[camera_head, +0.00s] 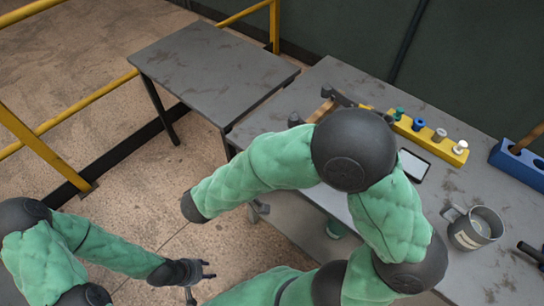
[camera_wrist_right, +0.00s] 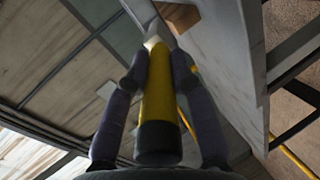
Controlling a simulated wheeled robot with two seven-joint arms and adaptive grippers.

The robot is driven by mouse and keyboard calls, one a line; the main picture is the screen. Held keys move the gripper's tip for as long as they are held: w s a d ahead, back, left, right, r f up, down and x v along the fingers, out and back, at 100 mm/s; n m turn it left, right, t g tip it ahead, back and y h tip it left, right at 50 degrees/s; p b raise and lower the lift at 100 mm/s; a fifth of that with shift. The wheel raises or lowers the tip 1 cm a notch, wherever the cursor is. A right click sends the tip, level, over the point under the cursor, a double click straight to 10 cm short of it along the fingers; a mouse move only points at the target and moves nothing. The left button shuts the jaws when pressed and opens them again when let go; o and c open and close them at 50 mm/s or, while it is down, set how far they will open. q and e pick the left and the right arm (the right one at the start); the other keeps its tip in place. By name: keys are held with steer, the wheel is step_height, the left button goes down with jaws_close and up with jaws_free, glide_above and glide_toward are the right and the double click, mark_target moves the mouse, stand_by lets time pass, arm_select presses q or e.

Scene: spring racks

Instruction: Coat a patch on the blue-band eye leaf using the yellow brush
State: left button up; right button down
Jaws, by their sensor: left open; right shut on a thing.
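In the right wrist view, my right gripper (camera_wrist_right: 158,72) is shut on the yellow brush (camera_wrist_right: 158,105). The brush has a yellow handle, a black end towards the camera and a pale tip pointing away. I cannot tell whether the tip touches anything. In the head view, my right arm crosses the workbench and I cannot make out its gripper or the brush. My left gripper (camera_head: 190,272) is open and empty over the floor at lower left. I cannot identify the blue-band eye leaf in either view; my right arm hides part of the bench.
A yellow rack (camera_head: 452,158) holds several coloured pieces at the bench's back. A dark flat device (camera_head: 413,166) lies before it. A grey mug (camera_head: 473,228) and a blue holder (camera_head: 515,163) stand at right. The lower side table (camera_head: 210,65) at left is bare.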

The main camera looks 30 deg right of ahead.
steer(key=shift+s+a, duration=0.3)
steer(key=shift+a, duration=0.4)
steer(key=shift+s+a, duration=0.3)
steer(key=shift+a, duration=0.4)
